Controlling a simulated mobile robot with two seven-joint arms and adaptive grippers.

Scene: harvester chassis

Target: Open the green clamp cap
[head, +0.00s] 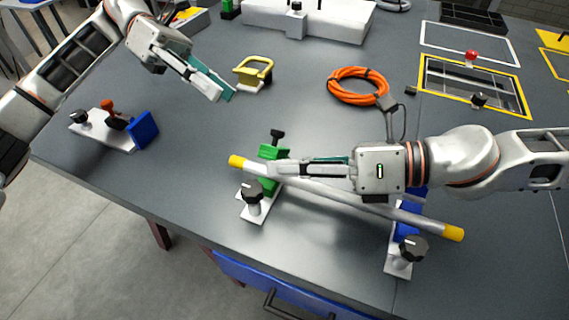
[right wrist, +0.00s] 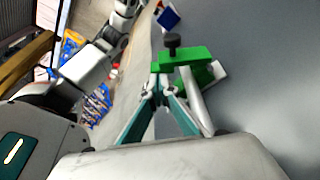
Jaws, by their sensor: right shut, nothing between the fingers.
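The green clamp cap (head: 272,152) sits at the left end of a grey rod (head: 330,191) with yellow ends. A black knob (head: 277,135) stands up at its far side. In the right wrist view the cap (right wrist: 187,57) lies across above the rod (right wrist: 194,98), with the knob (right wrist: 172,40) on top. My right gripper (head: 277,168) is shut and empty, its fingertips close beside the clamp; I cannot tell if they touch it. In the right wrist view its teal fingers (right wrist: 161,85) converge just below the cap.
A second black knob (head: 252,191) stands in front of the green clamp. A blue clamp (head: 407,222) holds the rod's right part. Orange cable (head: 357,87), a yellow-handled item (head: 254,71) and another blue clamp (head: 143,130) lie around. The table's front edge is close.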

